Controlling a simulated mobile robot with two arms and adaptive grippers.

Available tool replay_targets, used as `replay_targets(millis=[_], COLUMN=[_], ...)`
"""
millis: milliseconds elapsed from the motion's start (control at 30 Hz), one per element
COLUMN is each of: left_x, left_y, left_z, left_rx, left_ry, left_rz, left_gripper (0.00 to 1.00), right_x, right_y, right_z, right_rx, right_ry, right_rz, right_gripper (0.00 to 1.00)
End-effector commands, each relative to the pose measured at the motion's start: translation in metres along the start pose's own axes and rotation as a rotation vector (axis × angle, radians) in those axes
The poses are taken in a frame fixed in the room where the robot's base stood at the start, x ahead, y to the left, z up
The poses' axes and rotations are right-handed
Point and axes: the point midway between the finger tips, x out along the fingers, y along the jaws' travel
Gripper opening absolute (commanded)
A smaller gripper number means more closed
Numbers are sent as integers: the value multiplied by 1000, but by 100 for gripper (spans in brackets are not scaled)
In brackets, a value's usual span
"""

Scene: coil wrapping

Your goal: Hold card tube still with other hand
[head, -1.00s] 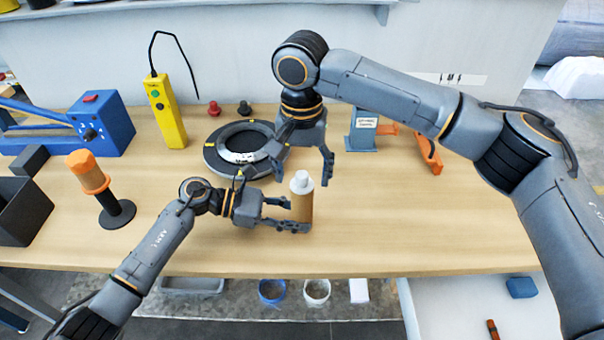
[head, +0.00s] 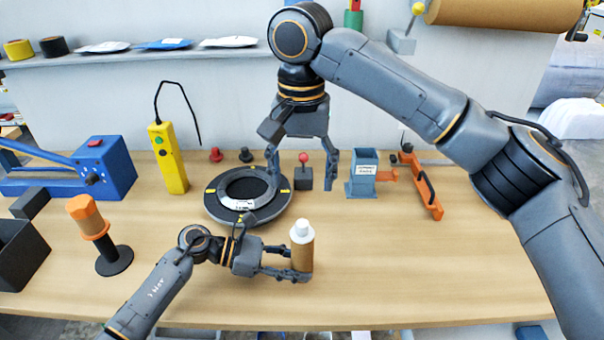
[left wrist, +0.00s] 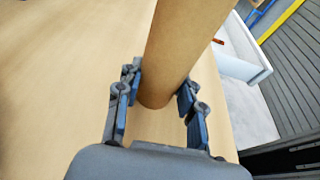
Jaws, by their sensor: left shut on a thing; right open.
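The card tube (head: 305,254) is a brown upright cylinder with a white piece (head: 302,231) at its top, near the front of the table. My left gripper (head: 297,274) is shut on the tube low down, coming from the left. In the left wrist view the brown tube (left wrist: 180,45) sits between the two fingers of my left gripper (left wrist: 157,100). Whether its base touches the table is hard to tell. My right gripper (head: 303,180) is open and empty, pointing down, above and behind the tube, apart from it.
A black ring (head: 213,203) lies behind the tube. A red-knobbed joystick box (head: 303,178), a blue-grey stand (head: 362,175) and an orange tool (head: 424,187) are at the back. An orange-topped post (head: 88,218) and a yellow controller (head: 168,157) are left. The table's right side is clear.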

Motion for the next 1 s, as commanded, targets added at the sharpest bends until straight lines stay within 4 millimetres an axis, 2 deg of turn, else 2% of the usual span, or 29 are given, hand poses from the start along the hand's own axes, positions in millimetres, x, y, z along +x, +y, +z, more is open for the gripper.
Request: replay_targets(millis=[67, 100, 200, 500, 633, 1000], left_x=[0, 0, 0, -1, -11, -86], left_y=[0, 0, 0, 0, 1, 1], left_z=[0, 0, 0, 0, -1, -1], left_rx=[0, 0, 0, 0, 1, 0], left_ry=[0, 0, 0, 0, 3, 4], left_rz=[0, 0, 0, 0, 2, 3], left_gripper=[20, 46, 64, 64, 64, 64], right_x=[0, 0, 0, 0, 0, 0], right_y=[0, 0, 0, 0, 0, 0], right_z=[0, 0, 0, 0, 0, 0], right_rx=[0, 0, 0, 0, 0, 0], right_ry=[0, 0, 0, 0, 0, 0], right_rz=[0, 0, 0, 0, 0, 0], right_gripper=[70, 70, 70, 70, 70, 70])
